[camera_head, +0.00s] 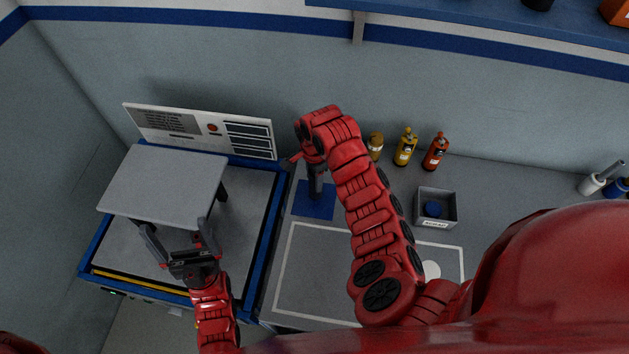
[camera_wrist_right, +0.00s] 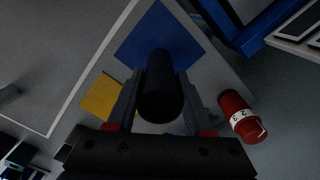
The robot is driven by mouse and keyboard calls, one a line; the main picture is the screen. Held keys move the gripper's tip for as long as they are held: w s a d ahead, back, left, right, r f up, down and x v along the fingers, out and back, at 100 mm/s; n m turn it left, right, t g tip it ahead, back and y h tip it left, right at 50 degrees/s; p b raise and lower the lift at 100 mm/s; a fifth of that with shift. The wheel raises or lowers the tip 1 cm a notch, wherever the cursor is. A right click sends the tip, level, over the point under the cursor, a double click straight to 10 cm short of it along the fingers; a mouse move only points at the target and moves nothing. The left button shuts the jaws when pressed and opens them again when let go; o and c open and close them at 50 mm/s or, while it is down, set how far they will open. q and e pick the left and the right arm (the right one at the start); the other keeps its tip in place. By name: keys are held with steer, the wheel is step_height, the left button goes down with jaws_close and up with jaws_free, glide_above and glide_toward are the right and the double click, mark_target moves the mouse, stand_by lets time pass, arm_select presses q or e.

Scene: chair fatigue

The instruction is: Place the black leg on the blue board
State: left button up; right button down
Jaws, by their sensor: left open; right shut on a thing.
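The black leg (camera_head: 316,184) is held by my right gripper (camera_head: 314,168), upright over the blue board (camera_head: 313,208). In the right wrist view the leg (camera_wrist_right: 161,88) shows end-on between the fingers of my right gripper (camera_wrist_right: 160,97), with the blue board (camera_wrist_right: 150,38) behind it. I cannot tell whether the leg's lower end touches the board. My left gripper (camera_head: 176,230) is open, at the front edge of a grey chair panel (camera_head: 165,182), which stands raised on dark legs.
A yellow square (camera_wrist_right: 101,96) and a red numbered object (camera_wrist_right: 242,115) lie near the blue board. Bottles (camera_head: 405,148) and a grey bin (camera_head: 436,207) stand to the right.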

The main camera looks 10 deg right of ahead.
steer(key=shift+f+p, duration=0.45)
steer(key=shift+f, duration=0.7)
steer(key=shift+c, duration=1.4)
jaws_free()
steer(key=shift+f, duration=0.1)
